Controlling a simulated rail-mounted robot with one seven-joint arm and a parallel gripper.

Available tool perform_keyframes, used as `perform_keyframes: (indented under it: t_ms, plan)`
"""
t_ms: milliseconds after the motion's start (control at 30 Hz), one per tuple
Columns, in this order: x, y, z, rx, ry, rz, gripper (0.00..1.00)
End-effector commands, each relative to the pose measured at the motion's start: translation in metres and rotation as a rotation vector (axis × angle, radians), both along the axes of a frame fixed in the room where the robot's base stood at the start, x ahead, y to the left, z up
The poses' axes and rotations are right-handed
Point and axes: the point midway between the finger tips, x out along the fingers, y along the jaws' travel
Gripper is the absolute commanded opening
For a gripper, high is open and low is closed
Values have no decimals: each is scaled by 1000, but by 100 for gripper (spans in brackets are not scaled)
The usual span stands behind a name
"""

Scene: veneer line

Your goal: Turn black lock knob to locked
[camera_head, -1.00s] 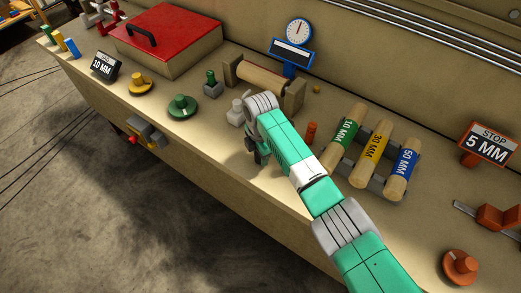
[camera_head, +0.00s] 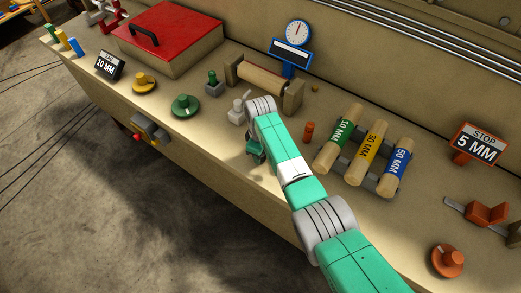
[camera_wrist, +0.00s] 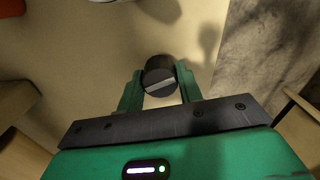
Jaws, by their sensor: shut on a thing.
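The black lock knob (camera_wrist: 160,76) is round with a pale stripe across its face, seen in the wrist view. The stripe runs nearly crosswise to the fingers, tilted up to the right. My gripper (camera_wrist: 159,88) has one green finger on each side of the knob and is shut on it. In the head view my gripper (camera_head: 256,150) is low over the front part of the bench, and the knob cannot be made out there.
On the bench (camera_head: 215,145), a green knob (camera_head: 185,106) and a yellow knob (camera_head: 144,83) stand to the left. A grey lever part (camera_head: 239,108) and a roller (camera_head: 262,78) are behind my gripper. Labelled rollers (camera_head: 368,150) and an orange knob (camera_head: 447,260) are to the right.

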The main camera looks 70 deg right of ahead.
Motion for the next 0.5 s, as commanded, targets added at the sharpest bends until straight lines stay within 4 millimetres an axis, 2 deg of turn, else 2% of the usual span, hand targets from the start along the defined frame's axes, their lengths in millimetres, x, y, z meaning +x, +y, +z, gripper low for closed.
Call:
perform_keyframes:
  t_ms: [200, 500]
  plan:
    - [1, 0, 3, -1, -1, -173, 13]
    - [1, -1, 3, -1, -1, -338, 13]
